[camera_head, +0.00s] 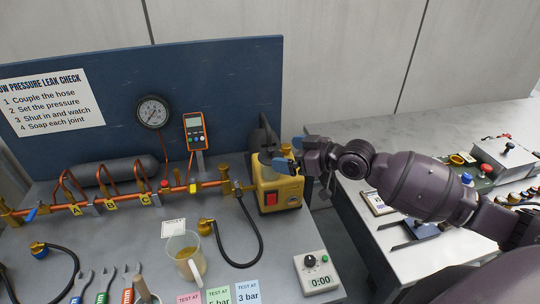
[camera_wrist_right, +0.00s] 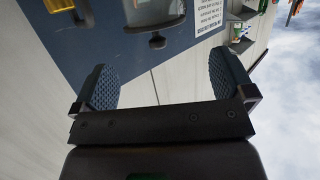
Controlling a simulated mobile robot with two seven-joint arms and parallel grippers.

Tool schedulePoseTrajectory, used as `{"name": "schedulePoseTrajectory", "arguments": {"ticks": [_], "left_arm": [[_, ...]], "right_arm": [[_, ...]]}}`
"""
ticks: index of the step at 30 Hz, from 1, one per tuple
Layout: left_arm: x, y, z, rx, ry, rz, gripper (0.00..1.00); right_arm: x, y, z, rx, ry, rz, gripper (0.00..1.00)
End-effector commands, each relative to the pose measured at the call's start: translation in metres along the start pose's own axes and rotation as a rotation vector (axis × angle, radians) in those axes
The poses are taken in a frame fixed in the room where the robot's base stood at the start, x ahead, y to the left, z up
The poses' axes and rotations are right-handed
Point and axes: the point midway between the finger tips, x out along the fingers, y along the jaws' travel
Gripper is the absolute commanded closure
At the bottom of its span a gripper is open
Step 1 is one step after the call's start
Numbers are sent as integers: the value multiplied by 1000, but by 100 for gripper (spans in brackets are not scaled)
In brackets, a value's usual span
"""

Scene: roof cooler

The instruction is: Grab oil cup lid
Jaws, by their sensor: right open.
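A yellow pump unit (camera_head: 287,196) with a red switch stands at the right end of the copper pipe line in the head view. A grey cup-like part (camera_head: 266,159) sits on its top, and a dark upright part rises behind it. I cannot clearly single out the oil cup lid; my gripper partly covers that area. My right gripper (camera_head: 289,153) comes in from the right, close to the pump's top. In the right wrist view my right gripper (camera_wrist_right: 165,84) has its two textured pads wide apart, with nothing between them. My left gripper is not in view.
A measuring jug (camera_head: 186,258) with amber liquid, a black hose (camera_head: 239,263) and a timer (camera_head: 316,274) stand in front. A gauge (camera_head: 153,111) and an orange meter (camera_head: 195,132) are on the blue back panel (camera_head: 230,80). A second bench (camera_head: 345,130) lies to the right.

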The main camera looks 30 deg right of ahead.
Motion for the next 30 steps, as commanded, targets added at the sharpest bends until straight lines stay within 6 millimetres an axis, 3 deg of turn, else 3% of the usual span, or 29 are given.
{"name": "schedulePoseTrajectory", "arguments": {"ticks": [8,18,27,30], "left_arm": [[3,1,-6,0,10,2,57],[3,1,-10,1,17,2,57],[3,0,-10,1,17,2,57],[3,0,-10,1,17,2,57]], "right_arm": [[19,0,0,1,0,-1,0],[59,3,0,1,0,-1,0],[63,3,0,0,-1,-2,0],[62,3,0,0,-1,-1,15]]}}
